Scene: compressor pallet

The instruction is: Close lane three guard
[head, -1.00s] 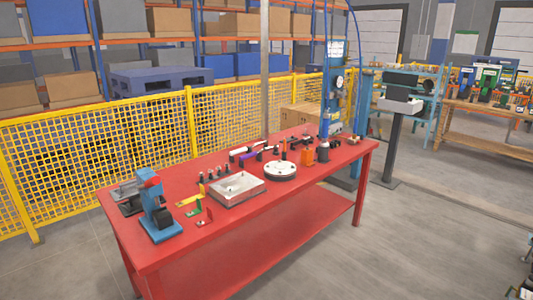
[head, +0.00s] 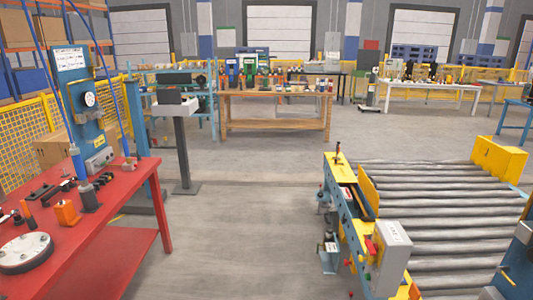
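A roller conveyor (head: 440,200) with grey rollers stands at the right in the head view. A small yellow plate (head: 368,190) stands at its near left side, and a larger yellow block (head: 498,158) sits at its far right corner. I cannot tell whether either is the lane three guard, or how that guard stands. Neither of my grippers is in view.
A red workbench (head: 110,240) with tools and a blue press (head: 85,100) fills the left. A grey pedestal (head: 185,150) stands beyond it. A wooden bench (head: 275,110) stands further back. Grey floor (head: 245,225) is clear between red bench and conveyor.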

